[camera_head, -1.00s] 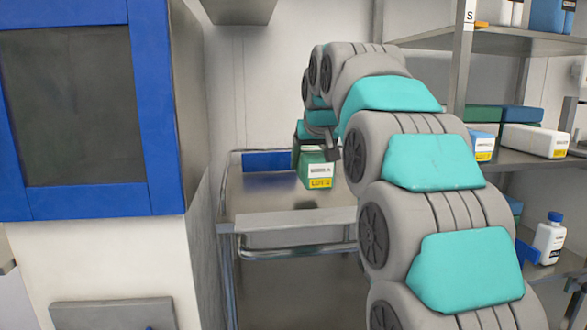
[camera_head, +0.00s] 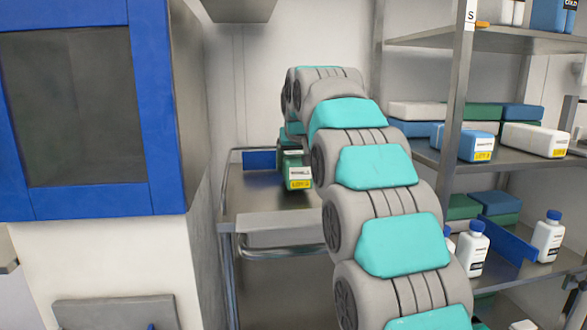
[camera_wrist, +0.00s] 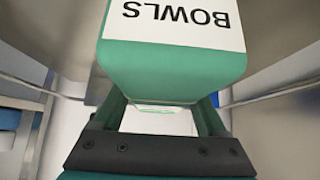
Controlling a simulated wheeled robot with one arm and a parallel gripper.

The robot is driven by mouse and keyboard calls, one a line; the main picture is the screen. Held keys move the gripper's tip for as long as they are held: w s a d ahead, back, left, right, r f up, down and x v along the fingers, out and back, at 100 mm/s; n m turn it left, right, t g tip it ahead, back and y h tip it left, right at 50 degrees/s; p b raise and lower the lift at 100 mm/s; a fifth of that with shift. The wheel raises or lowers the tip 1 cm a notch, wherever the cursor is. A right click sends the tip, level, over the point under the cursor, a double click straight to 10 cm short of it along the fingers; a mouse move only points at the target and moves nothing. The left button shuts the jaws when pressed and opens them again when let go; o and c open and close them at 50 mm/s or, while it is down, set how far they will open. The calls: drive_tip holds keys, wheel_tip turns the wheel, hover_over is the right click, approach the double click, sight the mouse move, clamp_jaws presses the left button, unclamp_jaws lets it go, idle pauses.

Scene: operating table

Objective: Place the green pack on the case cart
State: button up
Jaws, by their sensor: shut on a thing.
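The green pack (camera_head: 294,161) has a white label with a yellow strip and is over the top of the metal case cart (camera_head: 252,199). I cannot tell whether its underside touches the cart top. In the wrist view the green pack (camera_wrist: 172,72) fills the upper middle, its white label reading "BOWLS" upside down. My gripper (camera_wrist: 163,112) is shut on it, one dark finger at each side. In the head view my arm mostly hides the gripper and covers the cart's right part.
A blue-framed cabinet (camera_head: 160,110) stands close left of the cart. A metal shelf rack (camera_head: 455,100) with several packs and white bottles (camera_head: 472,248) stands to the right. The cart's left and front top surface is bare. A blue panel (camera_head: 259,160) is at its back.

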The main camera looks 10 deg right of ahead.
sight(299, 161)
drive_tip(key=shift+f, duration=0.75)
drive_tip(key=o, duration=1.6)
drive_tip(key=shift+f, duration=0.15)
drive_tip(key=shift+c, duration=0.2)
drive_tip(key=shift+s+r, duration=0.15)
drive_tip(key=shift+r, duration=0.2)
drive_tip(key=v, duration=1.1)
drive_tip(key=shift+s+r+b, duration=0.15)
drive_tip(key=shift+s+b, duration=0.1)
drive_tip(key=shift+b, duration=0.1)
